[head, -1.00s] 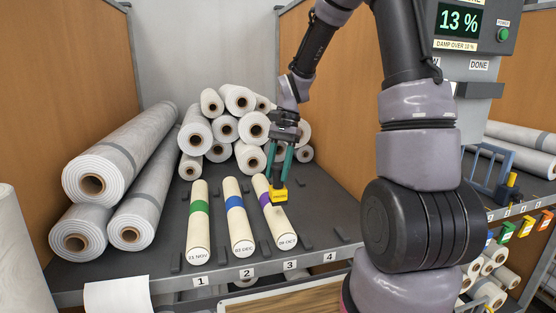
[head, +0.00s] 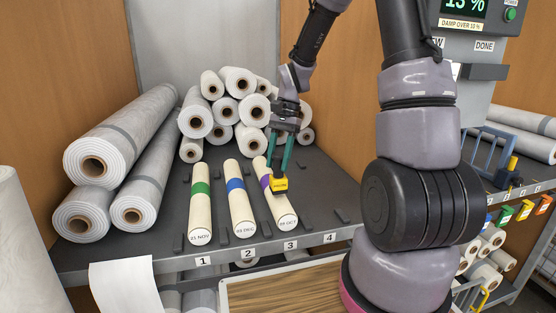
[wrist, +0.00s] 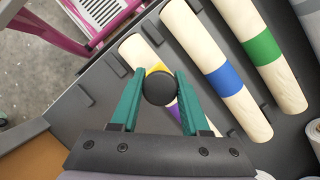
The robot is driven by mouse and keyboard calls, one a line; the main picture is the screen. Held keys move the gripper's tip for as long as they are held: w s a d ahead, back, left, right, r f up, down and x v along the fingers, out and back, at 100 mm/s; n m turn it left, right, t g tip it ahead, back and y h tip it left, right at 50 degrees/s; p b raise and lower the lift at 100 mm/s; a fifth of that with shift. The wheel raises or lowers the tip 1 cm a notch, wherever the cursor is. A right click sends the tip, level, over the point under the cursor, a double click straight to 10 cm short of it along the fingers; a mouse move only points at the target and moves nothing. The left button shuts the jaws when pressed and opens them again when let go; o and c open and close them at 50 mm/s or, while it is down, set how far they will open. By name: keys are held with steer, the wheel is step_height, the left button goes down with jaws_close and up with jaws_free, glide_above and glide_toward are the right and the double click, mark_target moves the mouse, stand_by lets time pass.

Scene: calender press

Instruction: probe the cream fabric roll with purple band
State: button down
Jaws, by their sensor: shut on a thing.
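The cream fabric roll with the purple band (head: 283,208) lies on the dark shelf above label 3, its dated end facing front. In the wrist view its pale end (wrist: 132,46) shows, with part of the purple band (wrist: 174,112). My gripper (head: 281,168) is shut on a yellow probe (head: 280,184) with a round black top (wrist: 159,88). The probe is at the roll, just in front of the band, and hides part of it. I cannot tell for sure whether it touches. A display (head: 465,7) at the upper right reads 13 %.
Cream rolls with a blue band (head: 239,205) and a green band (head: 200,205) lie to the left. Slot 4 (head: 329,238) is empty. Coloured tags (head: 525,210) hang at right.

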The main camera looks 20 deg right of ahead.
steer(key=shift+f, duration=0.65)
stand_by(1.0)
steer(key=shift+r, duration=3.55)
